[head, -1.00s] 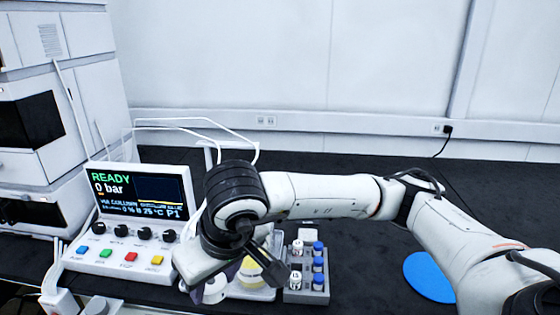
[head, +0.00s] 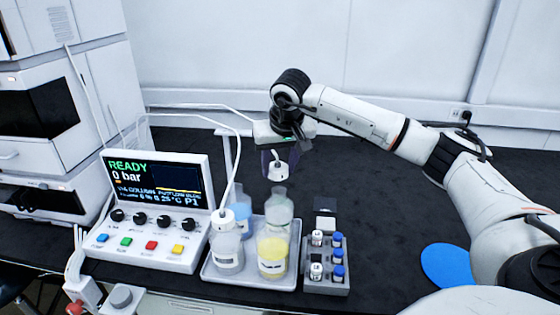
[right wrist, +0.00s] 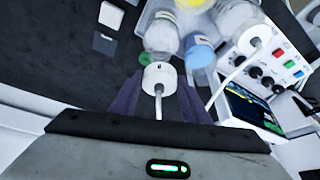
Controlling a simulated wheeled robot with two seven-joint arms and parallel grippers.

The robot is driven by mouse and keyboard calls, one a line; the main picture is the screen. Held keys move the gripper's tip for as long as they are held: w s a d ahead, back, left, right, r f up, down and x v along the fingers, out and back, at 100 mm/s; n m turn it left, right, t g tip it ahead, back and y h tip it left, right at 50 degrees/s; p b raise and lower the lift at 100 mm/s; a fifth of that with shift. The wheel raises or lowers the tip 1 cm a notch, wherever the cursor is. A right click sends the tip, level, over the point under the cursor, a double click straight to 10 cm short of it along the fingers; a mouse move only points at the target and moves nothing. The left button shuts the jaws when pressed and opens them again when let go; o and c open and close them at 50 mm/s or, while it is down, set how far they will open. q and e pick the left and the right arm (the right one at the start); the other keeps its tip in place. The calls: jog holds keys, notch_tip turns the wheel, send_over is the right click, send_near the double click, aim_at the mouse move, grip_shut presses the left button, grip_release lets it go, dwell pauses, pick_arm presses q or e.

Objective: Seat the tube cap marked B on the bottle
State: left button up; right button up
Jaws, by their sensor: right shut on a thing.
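My right gripper (head: 278,155) is shut on a white tube cap (head: 279,170), held in the air behind the tray. In the right wrist view the cap (right wrist: 158,79) sits between the dark purple fingers, with a white tube attached. Its mark is too small to read. A clear bottle (head: 279,208) with a narrow neck stands at the tray's back right, below and in front of the held cap. Beside it are a blue-liquid bottle (head: 239,213), a yellow-liquid bottle (head: 272,257) and a pale bottle (head: 227,252). Another white tube cap (head: 222,219) shows at the left bottles. My left gripper is out of view.
The bottles stand in a pale tray (head: 222,280). A grey vial rack (head: 326,288) and a small white square (head: 325,204) lie to its right. A control box (head: 150,225) stands left. A blue disc (head: 447,265) lies right. Tubes arch above the tray. The back bench is clear.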

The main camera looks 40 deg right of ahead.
aim_at(279, 191)
jog(key=shift+d+f, duration=0.2)
jog(key=shift+d, duration=0.1)
jog(key=shift+f+b, duration=1.95)
jog(key=shift+b, duration=0.15)
jog(key=shift+a, duration=0.1)
jog(key=shift+p, duration=0.55)
jog(key=shift+f, duration=0.2)
jog(key=shift+f+b, duration=0.55)
jog(key=shift+f, duration=0.25)
jog(key=shift+f, duration=0.15)
jog(key=shift+f, duration=0.25)
